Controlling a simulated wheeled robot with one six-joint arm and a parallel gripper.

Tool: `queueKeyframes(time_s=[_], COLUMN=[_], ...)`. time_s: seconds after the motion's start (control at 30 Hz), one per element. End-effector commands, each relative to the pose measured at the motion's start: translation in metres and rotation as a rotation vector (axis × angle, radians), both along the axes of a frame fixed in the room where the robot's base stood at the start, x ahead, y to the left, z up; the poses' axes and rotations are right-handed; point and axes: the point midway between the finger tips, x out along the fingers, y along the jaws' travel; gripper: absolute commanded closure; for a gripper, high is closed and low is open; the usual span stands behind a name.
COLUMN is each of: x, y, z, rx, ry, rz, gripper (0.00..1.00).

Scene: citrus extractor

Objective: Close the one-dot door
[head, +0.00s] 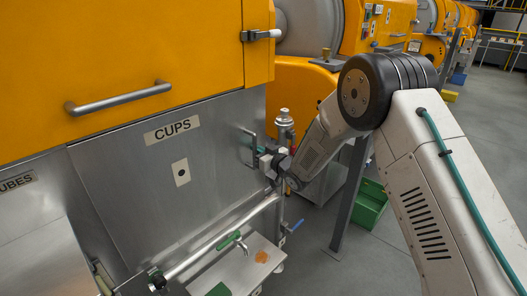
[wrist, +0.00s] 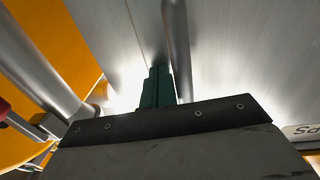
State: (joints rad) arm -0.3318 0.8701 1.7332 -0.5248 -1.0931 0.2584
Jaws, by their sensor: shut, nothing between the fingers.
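The one-dot door (head: 130,165) is a grey metal panel labelled CUPS, with a pale plate (head: 181,172) bearing one dark dot. It stands below the orange housing, and its upper edge looks close to it. I cannot tell whether it is fully closed. A bar handle (head: 247,147) is upright near its right edge. My gripper (head: 262,152) is at that handle, at the right side of the door. In the wrist view, its green fingers (wrist: 157,87) are together and empty, with a metal bar (wrist: 178,50) just beside them. I cannot tell whether they touch it.
A long steel pipe (head: 222,236) runs across below the door, above a metal tray (head: 243,268) with an orange piece (head: 261,257). A metal canister (head: 284,127) stands right of the door. A green crate (head: 369,204) is on the floor. Grey floor is open at far right.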

Motion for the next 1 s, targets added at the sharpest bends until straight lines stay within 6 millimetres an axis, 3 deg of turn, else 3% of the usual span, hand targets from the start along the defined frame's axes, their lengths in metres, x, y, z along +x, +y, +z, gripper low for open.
queueKeyframes(time_s=[0.17,0.33,0.7,0.87,1.0], x=[-0.007,-0.026,-0.071,-0.081,-0.08], y=[-0.007,-0.022,-0.09,-0.1,-0.106], z=[0.0,0.0,0.0,0.0,-0.019], rx=[0.0,-0.001,0.0,-0.003,-0.074], ry=[0.0,0.001,0.0,0.0,0.056], rz=[0.003,0.013,0.004,0.007,-0.017], gripper=[1.0,1.0,1.0,1.0,1.0])
